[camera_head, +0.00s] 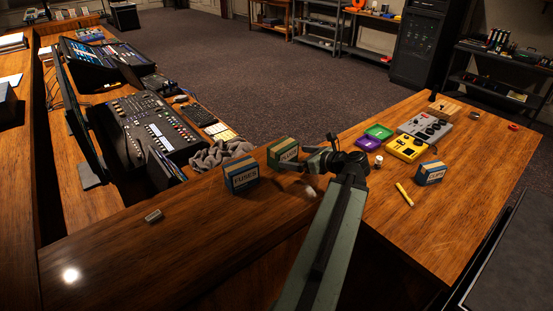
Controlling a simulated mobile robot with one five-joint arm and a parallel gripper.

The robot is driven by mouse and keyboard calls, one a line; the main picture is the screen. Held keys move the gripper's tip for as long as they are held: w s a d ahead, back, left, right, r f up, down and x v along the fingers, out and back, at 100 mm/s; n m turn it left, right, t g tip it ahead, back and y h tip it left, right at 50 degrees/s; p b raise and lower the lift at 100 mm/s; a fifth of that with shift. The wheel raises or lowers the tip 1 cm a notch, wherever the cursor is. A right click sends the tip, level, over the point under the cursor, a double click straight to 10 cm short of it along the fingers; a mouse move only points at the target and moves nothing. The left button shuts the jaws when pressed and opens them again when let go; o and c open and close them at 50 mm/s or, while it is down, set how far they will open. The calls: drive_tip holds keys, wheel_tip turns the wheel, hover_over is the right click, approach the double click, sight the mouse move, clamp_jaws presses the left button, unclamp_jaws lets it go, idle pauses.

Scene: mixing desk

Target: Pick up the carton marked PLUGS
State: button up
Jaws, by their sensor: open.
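Three small cartons are in view. A blue carton (241,177) with a pale label that seems to read FUSES stands on the wooden desk left of my gripper. A green carton (283,151) with a pale label stands just behind and right of it; its lettering is too small to read. Another blue carton (430,173) stands on the right-hand desk, its label also unclear. My gripper (299,161) is open and points left, right beside the green carton, with its jaws close to that carton's near and right sides. I cannot tell whether they touch it.
A grey cloth (221,154) and a mixing console (150,132) lie left of the cartons. Yellow (407,147) and grey (426,126) pedals, green and purple trays, and a yellow marker (404,194) are on the right desk.

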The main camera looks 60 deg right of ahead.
sight(285, 144)
drive_tip(key=shift+b+x, duration=1.45)
drive_tip(key=shift+x, duration=2.5)
drive_tip(key=shift+r, duration=0.15)
drive_tip(key=shift+c, duration=0.3)
drive_tip(key=c, duration=1.4)
drive_tip(key=shift+r, duration=0.1)
drive_tip(key=shift+c, duration=0.2)
drive_tip(key=shift+r+p, duration=0.6)
drive_tip(key=shift+p, duration=0.2)
drive_tip(key=r+p, duration=0.2)
drive_tip(key=shift+s+d+r+p, duration=0.15)
drive_tip(key=shift+d+r+p, duration=0.15)
drive_tip(key=shift+r+p, duration=0.1)
drive_tip(key=s+d, duration=1)
drive_tip(key=s, duration=0.1)
drive_tip(key=shift+d+r+p, duration=0.35)
drive_tip(key=shift+r+p, duration=0.05)
drive_tip(key=shift+r, duration=0.05)
